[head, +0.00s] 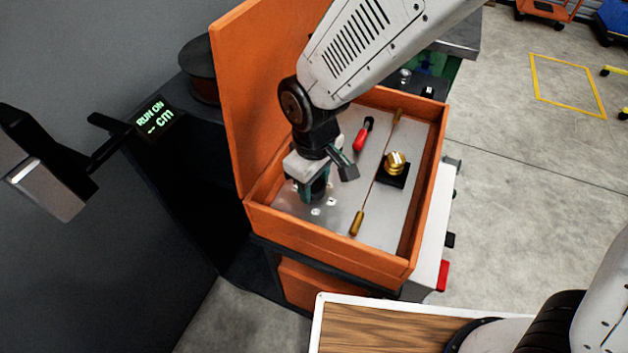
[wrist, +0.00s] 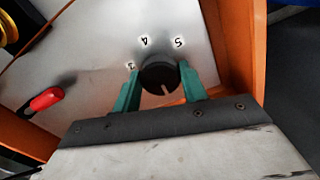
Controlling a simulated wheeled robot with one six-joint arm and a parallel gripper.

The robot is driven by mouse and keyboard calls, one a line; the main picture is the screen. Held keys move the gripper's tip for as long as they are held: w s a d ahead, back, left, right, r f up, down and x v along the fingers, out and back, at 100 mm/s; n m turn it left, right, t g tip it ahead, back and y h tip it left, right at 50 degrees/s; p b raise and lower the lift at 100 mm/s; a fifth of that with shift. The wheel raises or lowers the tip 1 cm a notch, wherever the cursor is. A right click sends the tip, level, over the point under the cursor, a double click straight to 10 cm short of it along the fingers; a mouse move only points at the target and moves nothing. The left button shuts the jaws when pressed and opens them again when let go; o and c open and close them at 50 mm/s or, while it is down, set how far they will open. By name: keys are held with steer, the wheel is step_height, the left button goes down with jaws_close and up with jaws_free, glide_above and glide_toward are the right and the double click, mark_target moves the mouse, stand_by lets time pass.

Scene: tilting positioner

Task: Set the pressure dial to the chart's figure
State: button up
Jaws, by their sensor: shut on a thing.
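The pressure dial (wrist: 160,76) is a round black knob on a light metal panel (wrist: 95,60), with a short white mark near its lower edge in the wrist view. White labels beside it read 3, 4 and 5; other labels are hidden by my gripper. My gripper (head: 313,190) has its two teal fingers on opposite sides of the knob and is shut on it, pointing down at the panel. In the head view the fingers largely hide the knob. No chart can be made out in either view.
The panel lies inside an orange box (head: 320,238) with raised walls and an upright lid (head: 250,90). Near the dial are a red-handled lever (head: 360,138), a brass knob (head: 396,160) and a thin brass-ended rod (head: 356,224). A display (head: 153,116) reads "RUN ON -- cm".

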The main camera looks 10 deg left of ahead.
mark_target(314, 185)
steer(key=shift+r+n, duration=0.1)
steer(key=shift+n, duration=0.2)
steer(key=shift+w, duration=0.1)
steer(key=o, duration=1)
steer(key=shift+c, duration=0.2)
step_height(314, 185, up, 8)
steer(key=shift+f, duration=0.1)
